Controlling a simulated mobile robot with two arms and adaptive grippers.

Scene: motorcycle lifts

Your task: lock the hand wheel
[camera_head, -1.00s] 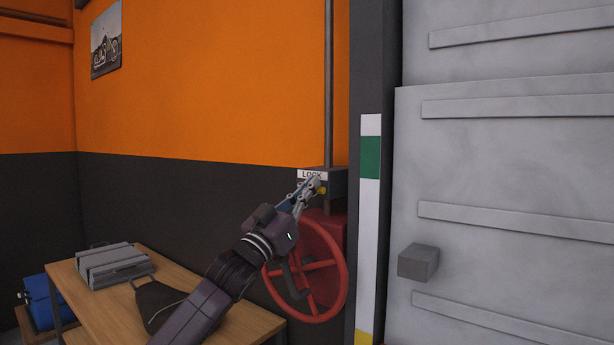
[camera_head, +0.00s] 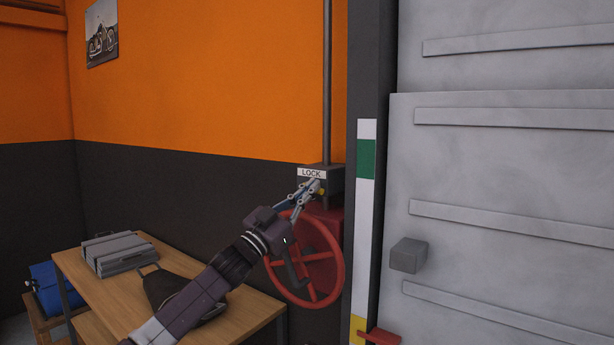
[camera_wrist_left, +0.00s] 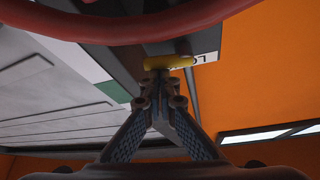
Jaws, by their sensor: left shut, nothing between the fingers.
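The red hand wheel (camera_head: 342,270) is mounted at the dark wall, below a dark box (camera_head: 334,181) with a white LOCK label (camera_head: 311,173). A small yellow piece (camera_head: 321,191) shows on the box under the label. My left gripper (camera_head: 314,187) is shut and empty, its fingertips at or just in front of the yellow piece. In the left wrist view the yellow piece (camera_wrist_left: 168,62) lies right beyond the fingertips (camera_wrist_left: 164,88); I cannot tell if they touch. The wheel rim (camera_wrist_left: 120,30) crosses above. My right gripper is out of view.
A wooden table (camera_head: 255,305) with a grey case (camera_head: 118,254) and a dark bag (camera_head: 170,292) stands left of the wheel. A grey ribbed door (camera_head: 500,170) with a striped strip (camera_head: 364,220) stands to the right.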

